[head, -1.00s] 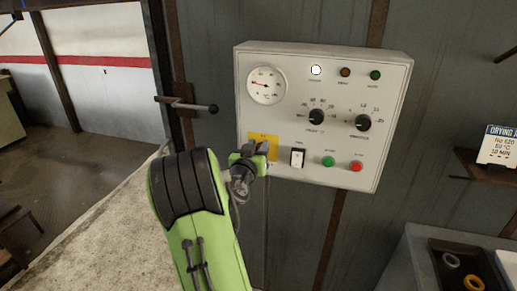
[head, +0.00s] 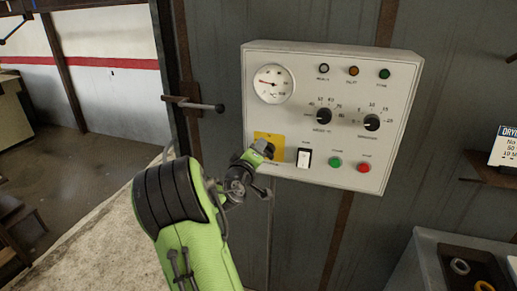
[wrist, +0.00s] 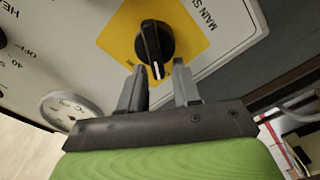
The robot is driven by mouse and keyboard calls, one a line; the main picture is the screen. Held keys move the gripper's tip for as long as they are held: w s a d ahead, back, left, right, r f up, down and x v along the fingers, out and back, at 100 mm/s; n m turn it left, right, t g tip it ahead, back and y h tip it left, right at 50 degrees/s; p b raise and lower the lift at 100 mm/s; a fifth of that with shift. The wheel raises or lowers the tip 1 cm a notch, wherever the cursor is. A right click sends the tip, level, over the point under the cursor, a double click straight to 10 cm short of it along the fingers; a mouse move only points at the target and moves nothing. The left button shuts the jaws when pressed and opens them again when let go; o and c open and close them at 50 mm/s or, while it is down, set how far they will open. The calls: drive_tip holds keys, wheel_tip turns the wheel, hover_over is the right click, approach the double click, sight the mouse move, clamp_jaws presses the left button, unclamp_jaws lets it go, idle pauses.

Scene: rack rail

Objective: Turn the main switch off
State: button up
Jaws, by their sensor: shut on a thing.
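The main switch (wrist: 154,42) is a black rotary knob with a white line on a yellow plate (wrist: 112,38). In the wrist view its line points down toward my gripper. My gripper (wrist: 159,82) is shut on the knob's near end, one finger on each side. In the head view my gripper (head: 262,150) is at the yellow plate (head: 264,137), at the panel's lower left, and hides most of the knob.
The white control panel (head: 400,130) also bears a gauge (head: 273,84), two dials, a white rocker switch (head: 304,157), a green button (head: 335,162) and a red button (head: 364,167). A lever handle (head: 205,105) sticks out left of the panel.

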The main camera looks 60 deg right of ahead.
drive_tip(key=n, duration=0.1)
drive_tip(key=f+n, duration=0.1)
drive_tip(key=n+p, duration=0.1)
drive_tip(key=n, duration=0.1)
drive_tip(key=shift+w+f, duration=0.1)
drive_tip(key=shift+f, duration=0.15)
clamp_jaws()
drive_tip(key=shift+a+f+n+p, duration=0.15)
drive_tip(key=shift+n+p, duration=0.15)
drive_tip(key=shift+n, duration=1)
drive_tip(key=o, duration=0.7)
unclamp_jaws()
drive_tip(key=shift+s, duration=0.2)
drive_tip(key=o, duration=0.4)
drive_tip(key=shift+s+d, duration=0.2)
drive_tip(key=shift+d, duration=0.1)
drive_tip(key=shift+c, duration=0.2)
drive_tip(key=s+a+b, duration=0.2)
drive_tip(key=a+b, duration=0.2)
drive_tip(key=a, duration=1.1)
drive_tip(key=shift+a+b, duration=0.4)
